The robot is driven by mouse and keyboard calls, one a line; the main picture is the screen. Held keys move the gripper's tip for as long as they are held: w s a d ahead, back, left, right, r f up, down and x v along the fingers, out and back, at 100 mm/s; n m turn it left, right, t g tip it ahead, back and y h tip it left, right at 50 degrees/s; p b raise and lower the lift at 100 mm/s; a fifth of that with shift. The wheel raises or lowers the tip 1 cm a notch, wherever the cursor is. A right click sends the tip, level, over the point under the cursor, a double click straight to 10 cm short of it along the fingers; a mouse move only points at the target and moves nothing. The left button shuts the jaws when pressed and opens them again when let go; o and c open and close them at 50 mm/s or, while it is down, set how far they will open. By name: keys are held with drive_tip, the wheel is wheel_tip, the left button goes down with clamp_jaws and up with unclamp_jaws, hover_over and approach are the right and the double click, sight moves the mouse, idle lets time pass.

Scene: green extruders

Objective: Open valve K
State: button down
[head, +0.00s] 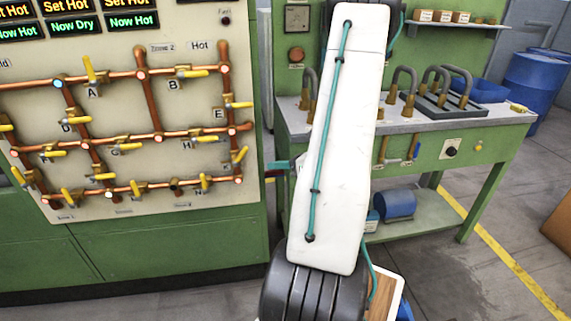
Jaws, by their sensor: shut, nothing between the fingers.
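The valve panel (150,217) fills the left side of the head view. It carries a grid of copper pipes (142,97) with several yellow-handled valves, such as valve A (90,70), valve B (190,72), valve E (238,105) and valve H (210,139). My white arm link rises through the middle of the view, right of the panel.
A green workbench (440,125) stands right of the panel, partly behind my arm, with a pipe rack (440,105) and a blue bin (484,91) on it. A blue drum (535,80) stands at the far right. The floor (420,270) at the lower right is largely clear.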

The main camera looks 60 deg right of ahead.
sight(241, 156)
drive_tip(key=w+a+r, duration=0.1)
drive_tip(key=w, duration=0.6)
drive_tip(key=shift+w+a, duration=0.15)
drive_tip(key=shift+w, duration=0.1)
drive_tip(key=shift+r, duration=0.15)
